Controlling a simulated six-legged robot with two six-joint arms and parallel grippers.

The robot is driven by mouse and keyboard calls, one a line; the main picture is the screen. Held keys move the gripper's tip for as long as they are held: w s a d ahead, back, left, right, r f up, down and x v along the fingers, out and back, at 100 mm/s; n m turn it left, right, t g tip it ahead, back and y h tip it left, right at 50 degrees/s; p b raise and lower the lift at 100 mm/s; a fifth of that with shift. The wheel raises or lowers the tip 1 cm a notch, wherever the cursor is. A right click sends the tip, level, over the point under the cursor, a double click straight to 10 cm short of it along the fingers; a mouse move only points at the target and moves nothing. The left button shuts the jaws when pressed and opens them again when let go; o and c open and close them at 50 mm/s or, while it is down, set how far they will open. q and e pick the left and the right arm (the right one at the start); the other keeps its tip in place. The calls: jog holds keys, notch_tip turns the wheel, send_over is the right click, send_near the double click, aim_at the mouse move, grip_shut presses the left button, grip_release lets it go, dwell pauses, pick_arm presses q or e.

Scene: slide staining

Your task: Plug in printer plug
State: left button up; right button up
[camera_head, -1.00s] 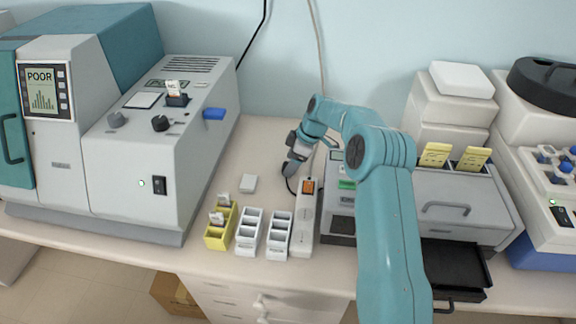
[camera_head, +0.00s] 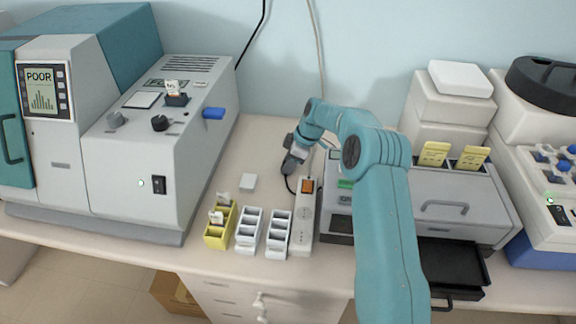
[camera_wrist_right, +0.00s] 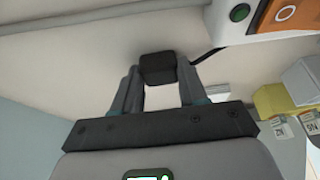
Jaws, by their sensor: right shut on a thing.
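My right gripper (camera_head: 291,165) is shut on a black plug, above the bench behind the power strip. In the right wrist view the dark plug (camera_wrist_right: 158,68) sits between the two fingertips, with a black cable (camera_wrist_right: 208,54) leading off to the right. The white power strip (camera_head: 303,222) lies on the bench with an orange switch (camera_head: 307,186) at its far end. The strip's end also shows at the top right of the wrist view (camera_wrist_right: 262,22), apart from the plug. A grey device with a green display (camera_head: 345,184), perhaps the printer, is partly hidden by my arm.
White racks (camera_head: 249,231) and a yellow rack (camera_head: 221,226) stand left of the strip. A large grey and teal machine (camera_head: 140,180) fills the left.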

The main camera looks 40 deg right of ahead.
notch_tip(320, 180, up, 20)
jog(key=p, duration=0.1)
dwell(0.4)
dwell(0.4)
